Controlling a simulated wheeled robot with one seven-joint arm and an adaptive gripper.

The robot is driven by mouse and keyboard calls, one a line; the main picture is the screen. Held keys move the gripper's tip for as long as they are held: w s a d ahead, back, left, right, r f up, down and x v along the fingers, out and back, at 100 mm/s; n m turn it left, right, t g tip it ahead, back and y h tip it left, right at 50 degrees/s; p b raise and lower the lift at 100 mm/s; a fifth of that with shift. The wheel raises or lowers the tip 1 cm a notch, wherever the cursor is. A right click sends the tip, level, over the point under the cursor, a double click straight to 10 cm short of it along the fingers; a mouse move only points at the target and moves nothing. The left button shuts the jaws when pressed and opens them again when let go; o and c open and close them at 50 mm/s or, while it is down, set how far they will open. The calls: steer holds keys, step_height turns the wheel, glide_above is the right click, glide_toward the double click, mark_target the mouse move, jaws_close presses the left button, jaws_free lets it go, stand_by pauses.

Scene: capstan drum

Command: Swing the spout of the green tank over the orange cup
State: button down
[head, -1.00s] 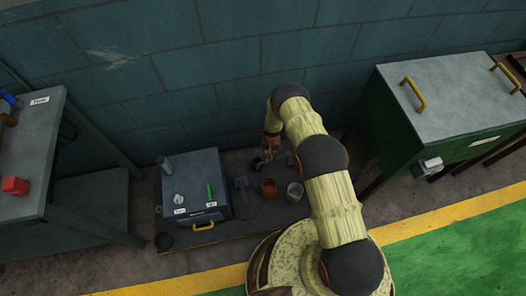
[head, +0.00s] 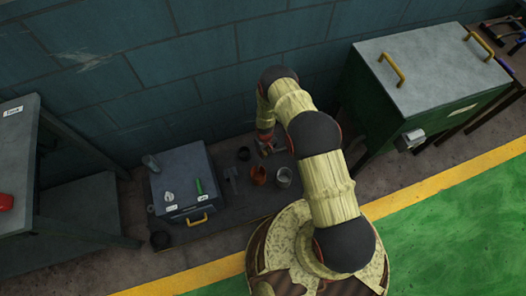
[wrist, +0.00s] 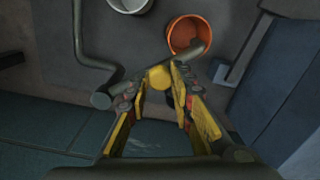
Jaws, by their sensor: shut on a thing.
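The orange cup (head: 258,176) stands on the dark floor slab, left of a pale grey cup (head: 283,177). In the wrist view the orange cup (wrist: 184,34) is at the top, right of the pale cup (wrist: 130,3). My gripper (wrist: 166,82) has yellow fingers shut on a yellow knob (wrist: 158,77). A dark grey spout tube (wrist: 188,60) runs from beside the knob, and its end overlaps the cup's near rim in the picture. Its height over the cup is unclear. In the head view my gripper (head: 267,148) is behind the cups, partly hidden. I cannot make out the green tank's body.
A grey box (head: 183,177) with a yellow handle stands left of the cups. A dark round pot (head: 243,153) is behind the orange cup. A second bent tube (wrist: 88,55) runs left of my gripper. A large green chest (head: 430,90) stands at right.

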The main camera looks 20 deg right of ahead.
steer(key=shift+s, duration=0.1)
stand_by(0.3)
steer(key=c, duration=1.5)
jaws_free()
steer(key=shift+c, duration=0.2)
step_height(320, 180, up, 12)
